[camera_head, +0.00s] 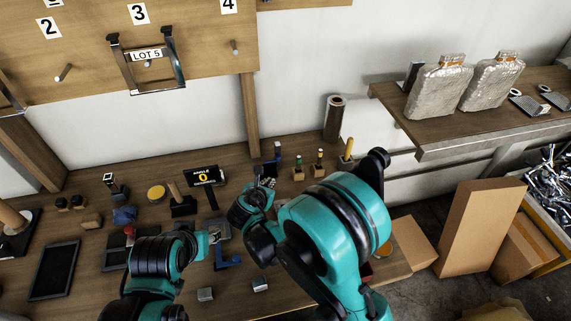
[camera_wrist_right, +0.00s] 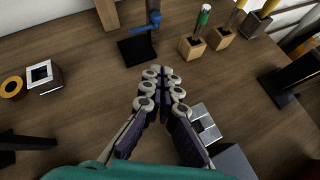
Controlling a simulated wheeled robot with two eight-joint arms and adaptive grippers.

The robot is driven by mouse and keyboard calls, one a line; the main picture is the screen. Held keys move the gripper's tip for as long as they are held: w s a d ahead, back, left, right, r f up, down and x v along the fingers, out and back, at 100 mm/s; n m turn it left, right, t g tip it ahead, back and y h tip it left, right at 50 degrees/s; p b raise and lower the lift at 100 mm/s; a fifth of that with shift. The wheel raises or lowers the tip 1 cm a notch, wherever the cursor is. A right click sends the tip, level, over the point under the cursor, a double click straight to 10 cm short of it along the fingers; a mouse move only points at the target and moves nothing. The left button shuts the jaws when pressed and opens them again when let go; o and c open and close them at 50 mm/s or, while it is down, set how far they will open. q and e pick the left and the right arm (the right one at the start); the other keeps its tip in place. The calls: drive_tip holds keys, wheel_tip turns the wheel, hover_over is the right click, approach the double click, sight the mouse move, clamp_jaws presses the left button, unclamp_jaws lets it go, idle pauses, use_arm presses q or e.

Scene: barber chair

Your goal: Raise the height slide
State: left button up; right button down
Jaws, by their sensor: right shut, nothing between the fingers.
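A small stand with a dark upright post and a blue slide (camera_wrist_right: 146,25) on it stands on a flat black base (camera_wrist_right: 137,48) at the top of the right wrist view. In the head view a small stand with a blue part (camera_head: 277,150) shows at the back of the bench, just beyond my right gripper (camera_head: 268,183). My right gripper (camera_wrist_right: 160,75) is shut and empty. Its fingertips point toward the black base and are apart from the slide. My left gripper (camera_head: 215,235) is low over the bench at centre left, its fingers unclear.
Tools in wooden blocks (camera_wrist_right: 193,46) stand right of the stand. A metal block (camera_wrist_right: 205,125) lies beside my right fingers. A sign reading 0 (camera_head: 204,176) and a dark roll (camera_head: 334,118) stand on the bench.

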sight(278, 156)
drive_tip(key=shift+w+a+f+n+t, duration=0.15)
drive_tip(key=shift+w+a+f+n, duration=0.1)
drive_tip(key=shift+f+n, duration=0.25)
drive_tip(key=shift+w+a+f+n+t, duration=0.15)
drive_tip(key=shift+a+f+n, duration=0.1)
drive_tip(key=shift+f+n, duration=0.2)
drive_tip(key=b+x, duration=0.2)
drive_tip(key=x, duration=0.7)
drive_tip(key=shift+w+d+f+b, duration=0.15)
drive_tip(key=shift+d+f+b, duration=0.1)
drive_tip(key=shift+b, duration=0.15)
drive_tip(key=shift+w+d+r, duration=0.15)
drive_tip(key=shift+w+r, duration=0.55)
drive_tip(key=shift+r, duration=0.05)
drive_tip(key=shift+w+d+r, duration=0.15)
drive_tip(key=shift+w+r, duration=0.5)
drive_tip(key=shift+r, duration=0.15)
drive_tip(key=shift+r, duration=0.15)
wheel_tip(278, 156, up, 3)
drive_tip(key=shift+r+p, duration=0.15)
drive_tip(key=shift+p, duration=0.55)
